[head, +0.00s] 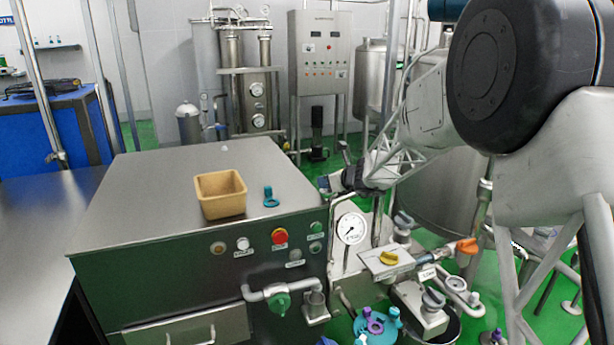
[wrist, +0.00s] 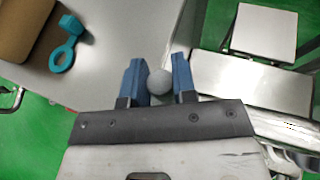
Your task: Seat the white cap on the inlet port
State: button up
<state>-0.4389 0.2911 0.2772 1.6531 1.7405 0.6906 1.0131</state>
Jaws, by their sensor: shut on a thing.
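My gripper (head: 328,185) is at the right edge of the steel cabinet top in the head view. In the wrist view its blue fingers (wrist: 159,84) are shut on a rounded, pale grey-white piece, which looks like the white cap (wrist: 158,82). The cap sits between both fingers; its underside is hidden. In the head view the cap cannot be made out. I cannot tell which fitting is the inlet port.
A tan bin (head: 220,194) and a teal ringed piece (head: 270,198) rest on the cabinet top (head: 150,195), left of my gripper. A pressure gauge (head: 351,229), a yellow-handled valve (head: 388,258) and pipes crowd the area below right. The cabinet top's left side is clear.

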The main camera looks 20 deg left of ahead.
jog(key=w+d+f+m+t+h, duration=0.1)
jog(key=w+d+f+m+t, duration=0.2)
jog(key=d, duration=0.5)
jog(key=w+d+f+h, duration=0.1)
jog(key=w+d+f, duration=0.3)
jog(key=d, duration=0.5)
jog(key=w+d+f+m+t+h, duration=0.1)
jog(key=d+f+m+t, duration=0.1)
jog(key=d+f, duration=0.5)
jog(key=d+f+m+t+h, duration=0.1)
jog(key=d+f+m+h, duration=0.15)
jog(key=d, duration=0.55)
jog(key=s+d+f+m+t+h, duration=0.1)
jog(key=d+f, duration=0.3)
jog(key=d, duration=0.4)
jog(key=d+f+m+t+h, duration=0.15)
jog(key=d+f, duration=0.25)
jog(key=d, duration=0.4)
jog(key=s+a+n+g+y, duration=0.8)
jog(key=s+a+n, duration=0.2)
jog(key=s+a, duration=1.3)
jog(key=shift+a+f+g, duration=0.35)
jog(key=shift+a+f, duration=0.05)
jog(key=shift+a, duration=0.45)
jog(key=shift+s+f, duration=0.1)
jog(key=shift+f, duration=0.2)
jog(key=shift+f, duration=4.2)
